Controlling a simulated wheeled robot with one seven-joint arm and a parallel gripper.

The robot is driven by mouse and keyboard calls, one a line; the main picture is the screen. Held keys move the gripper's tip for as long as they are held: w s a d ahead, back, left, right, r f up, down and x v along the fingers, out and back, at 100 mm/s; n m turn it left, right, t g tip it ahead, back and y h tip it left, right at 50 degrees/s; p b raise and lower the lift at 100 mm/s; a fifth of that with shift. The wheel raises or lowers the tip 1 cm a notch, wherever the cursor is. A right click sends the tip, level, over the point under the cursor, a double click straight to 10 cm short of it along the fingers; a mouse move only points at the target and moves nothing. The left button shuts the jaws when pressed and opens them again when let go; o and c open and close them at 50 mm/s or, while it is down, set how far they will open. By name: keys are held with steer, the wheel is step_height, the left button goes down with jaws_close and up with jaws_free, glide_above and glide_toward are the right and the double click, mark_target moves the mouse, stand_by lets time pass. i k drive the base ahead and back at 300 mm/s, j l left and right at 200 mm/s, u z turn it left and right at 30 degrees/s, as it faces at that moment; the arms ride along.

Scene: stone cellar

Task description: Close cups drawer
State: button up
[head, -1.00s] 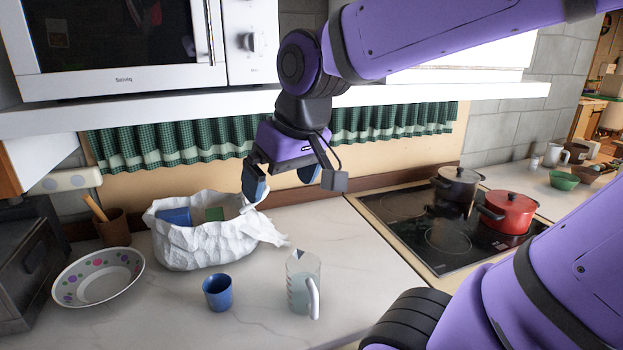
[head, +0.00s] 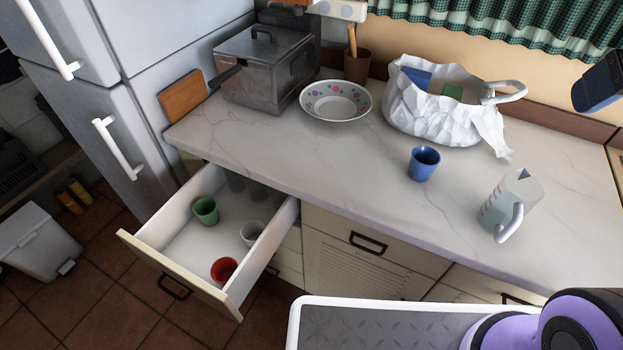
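The cups drawer (head: 178,282) is pulled out below the left part of the counter, with a dark handle (head: 173,287) on its cream front. Inside it are a green cup (head: 206,210), a white cup (head: 252,233), a red cup (head: 224,270) and dim grey or clear cups (head: 237,183) at the back, partly under the counter. Only one dark blue finger of my gripper (head: 599,85) shows, at the right edge, above the counter and far from the drawer. The rest of the gripper is out of frame, so its opening is hidden.
On the counter (head: 300,175) are a blue cup (head: 423,164), a measuring jug (head: 511,205), a crumpled white bag (head: 435,110), a bowl (head: 336,101) and a metal box-shaped appliance (head: 265,75). A fridge (head: 115,120) and white bin (head: 38,245) stand left of the drawer.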

mark_target(174, 243)
steer(key=j+u, duration=0.25)
steer(key=u, duration=0.25)
steer(key=l+u, duration=0.1)
steer(key=u, duration=0.8)
steer(key=k+l+u, duration=0.1)
steer(key=u, duration=0.35)
